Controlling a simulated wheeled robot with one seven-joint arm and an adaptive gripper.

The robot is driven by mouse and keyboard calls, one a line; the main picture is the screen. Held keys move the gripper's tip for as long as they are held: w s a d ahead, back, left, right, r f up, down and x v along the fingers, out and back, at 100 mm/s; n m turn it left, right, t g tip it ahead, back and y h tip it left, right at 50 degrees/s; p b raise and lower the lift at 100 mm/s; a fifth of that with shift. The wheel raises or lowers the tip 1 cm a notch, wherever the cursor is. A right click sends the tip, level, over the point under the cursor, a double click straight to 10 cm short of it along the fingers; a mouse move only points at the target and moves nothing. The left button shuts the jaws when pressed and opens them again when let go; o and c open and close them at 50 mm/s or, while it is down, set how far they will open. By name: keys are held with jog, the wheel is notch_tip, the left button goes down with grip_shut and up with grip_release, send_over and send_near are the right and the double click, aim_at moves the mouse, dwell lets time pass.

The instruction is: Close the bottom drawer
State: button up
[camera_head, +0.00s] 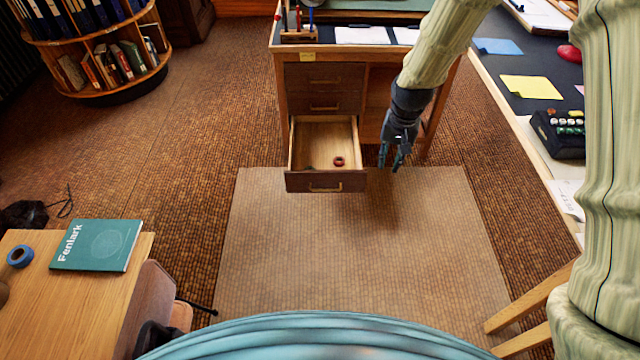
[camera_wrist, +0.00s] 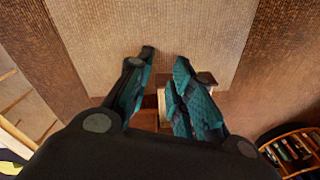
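The bottom drawer (camera_head: 326,182) of the wooden desk is pulled out toward me, with its dark front and brass handle facing me. A small reddish-brown ring and a small dark item lie inside it. My gripper (camera_head: 391,165) hangs just right of the drawer front, pointing down and apart from it. In the wrist view my gripper (camera_wrist: 160,75) has its two fingers apart with nothing held between them. Part of the drawer (camera_wrist: 205,78) shows behind the right finger, which hides much of it.
The upper drawers (camera_head: 324,88) are shut. A light mat (camera_head: 330,260) covers clear floor before the desk. A side table with a green book (camera_head: 97,245) stands at lower left, a round bookshelf (camera_head: 105,92) at upper left, and a long dark-topped table (camera_head: 520,98) at right.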

jog(key=w+a+f+m+t+y+b, duration=0.1)
jog(key=w+a+f+t+b, duration=0.2)
jog(key=f, duration=0.7)
jog(key=w+a+f+m+t+y+b, duration=0.1)
jog(key=w+a+f+m+t+b, duration=0.1)
jog(key=w+a+f+b, duration=0.5)
jog(key=w+a+f+m+t+y+b, duration=0.1)
jog(key=w+a+f+b, duration=0.4)
jog(key=f+b, duration=0.6)
jog(key=shift+w+a+f+m+t+b, duration=0.1)
jog(key=shift+w+f+m+t+b, duration=0.15)
jog(key=shift+f+t, duration=0.4)
jog(key=shift+w+f+m+t+b, duration=0.1)
jog(key=shift+f+m+t, duration=0.15)
jog(key=shift+f+t, duration=0.4)
grip_shut()
jog(key=m+t+h+b, duration=0.3)
jog(key=m+t+b, duration=0.55)
jog(key=b, duration=1.15)
send_near(318, 174)
jog(key=shift+m, duration=0.35)
jog(key=w+b, duration=0.5)
jog(key=b, duration=0.1)
jog(key=shift+w+f+b, duration=0.1)
jog(key=shift+w+b, duration=0.1)
jog(key=shift+b, duration=0.2)
jog(key=shift+w+b, duration=0.45)
jog(key=shift+w, duration=0.4)
